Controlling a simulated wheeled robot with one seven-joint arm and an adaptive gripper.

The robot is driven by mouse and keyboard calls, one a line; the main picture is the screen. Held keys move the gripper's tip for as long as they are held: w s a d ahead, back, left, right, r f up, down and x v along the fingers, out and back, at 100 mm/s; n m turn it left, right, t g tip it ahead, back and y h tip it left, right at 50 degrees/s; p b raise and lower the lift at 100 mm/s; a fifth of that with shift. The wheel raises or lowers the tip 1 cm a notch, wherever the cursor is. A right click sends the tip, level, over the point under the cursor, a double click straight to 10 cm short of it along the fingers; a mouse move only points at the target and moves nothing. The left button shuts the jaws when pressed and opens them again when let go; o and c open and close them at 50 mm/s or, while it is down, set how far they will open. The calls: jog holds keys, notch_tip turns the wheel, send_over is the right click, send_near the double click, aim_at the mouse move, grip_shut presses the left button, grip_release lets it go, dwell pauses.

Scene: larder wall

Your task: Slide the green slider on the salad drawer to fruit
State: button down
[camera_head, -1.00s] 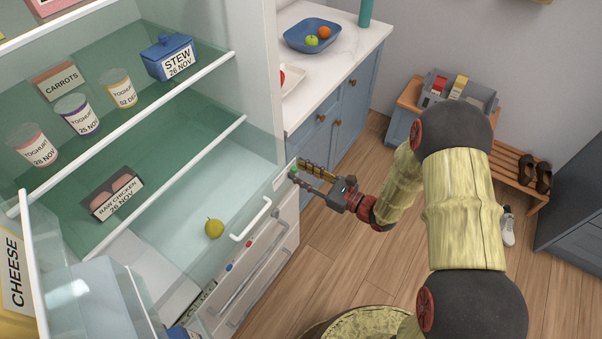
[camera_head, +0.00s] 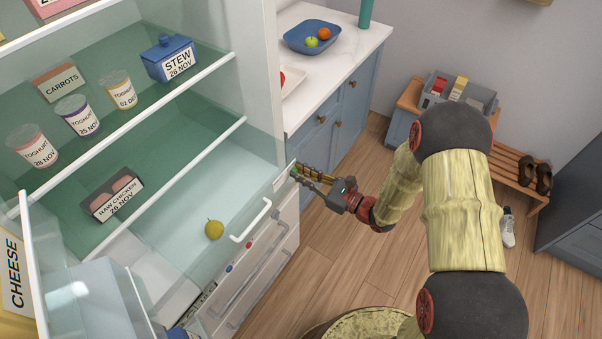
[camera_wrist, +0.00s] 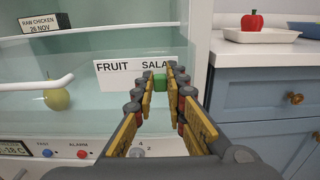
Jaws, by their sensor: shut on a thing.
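The green slider (camera_wrist: 160,82) shows in the wrist view between my fingertips, at the lower edge of the white label (camera_wrist: 115,75) that reads FRUIT on the left and SALAD on the right. The slider sits below the SALAD word, right of FRUIT. My gripper (camera_head: 297,173) is at the right front edge of the salad drawer (camera_wrist: 25,102), its fingers shut on the slider. In the head view the fingers hide the slider. The end of the word SALAD is behind a finger in the wrist view.
The drawer's white handle (camera_wrist: 40,83) is left of the label, with a yellow-green fruit (camera_wrist: 57,98) behind the clear front. A blue cabinet (camera_wrist: 262,105) stands close on the right. Buttons (camera_wrist: 82,154) line the panel below. Open floor (camera_head: 340,260) lies in front.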

aim_at(277, 184)
dwell(0.4)
jog(key=s+a+p, duration=0.1)
jog(key=s+a, duration=0.3)
jog(key=s, duration=0.1)
jog(key=shift+p, duration=0.35)
jog(key=shift+s+a, duration=0.1)
jog(key=shift+s, duration=0.15)
jog(key=c, duration=1.9)
grip_release()
jog(key=shift+a, duration=0.1)
jog(key=shift+o, duration=0.5)
jog(key=shift+s+d, duration=0.3)
jog(key=shift+d, duration=0.25)
jog(key=v, duration=1.1)
